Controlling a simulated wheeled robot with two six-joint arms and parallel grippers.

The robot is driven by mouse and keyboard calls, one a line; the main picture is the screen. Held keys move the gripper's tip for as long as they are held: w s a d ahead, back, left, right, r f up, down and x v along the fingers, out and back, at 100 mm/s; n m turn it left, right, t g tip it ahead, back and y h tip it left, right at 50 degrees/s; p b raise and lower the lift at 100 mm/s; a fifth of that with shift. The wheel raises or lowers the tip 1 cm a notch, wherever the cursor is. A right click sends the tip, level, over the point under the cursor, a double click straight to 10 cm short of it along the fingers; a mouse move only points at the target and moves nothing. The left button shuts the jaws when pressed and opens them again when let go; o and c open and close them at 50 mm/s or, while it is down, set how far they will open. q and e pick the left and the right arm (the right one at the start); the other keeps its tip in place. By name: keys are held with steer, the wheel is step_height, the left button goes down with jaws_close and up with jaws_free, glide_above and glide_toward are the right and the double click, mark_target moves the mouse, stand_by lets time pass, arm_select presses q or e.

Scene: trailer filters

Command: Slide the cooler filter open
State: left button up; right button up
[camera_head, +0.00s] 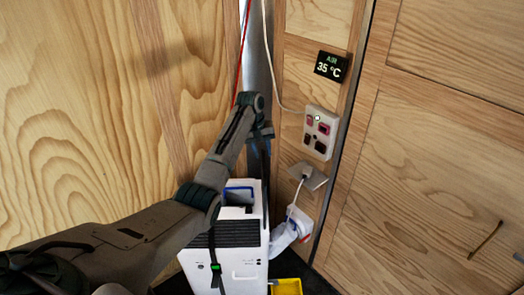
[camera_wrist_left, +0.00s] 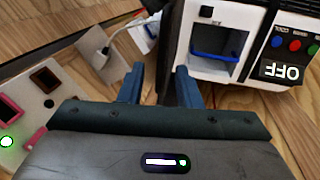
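The white cooler (camera_head: 250,268) stands on the floor below my left arm, with a dark grille (camera_head: 232,234) across its upper front. A blue-edged opening (camera_head: 240,194) is in its top. In the left wrist view the cooler (camera_wrist_left: 258,13) shows an open recess with a blue bar (camera_wrist_left: 214,57) across it. I cannot tell for sure which part is the filter. My left gripper (camera_head: 262,134) is above the cooler, near the wall corner. In the left wrist view its two fingers (camera_wrist_left: 160,86) are apart with nothing between them, short of the recess. My right gripper is out of view.
A panel with switches (camera_head: 320,132) and a socket with a plugged-in cable (camera_head: 308,176) are on the wooden wall, close to the gripper. A display (camera_head: 331,66) reads 35 °C. The cooler's panel (camera_wrist_left: 284,70) reads OFF. A yellow tray (camera_head: 287,287) lies beside the cooler.

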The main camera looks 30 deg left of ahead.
arm_select(q)
steer(key=shift+r, duration=0.15)
step_height(320, 180, up, 10)
steer(key=s+a+b, duration=0.1)
steer(key=shift+a+r, duration=0.15)
steer(key=shift+a, duration=0.25)
stand_by(0.3)
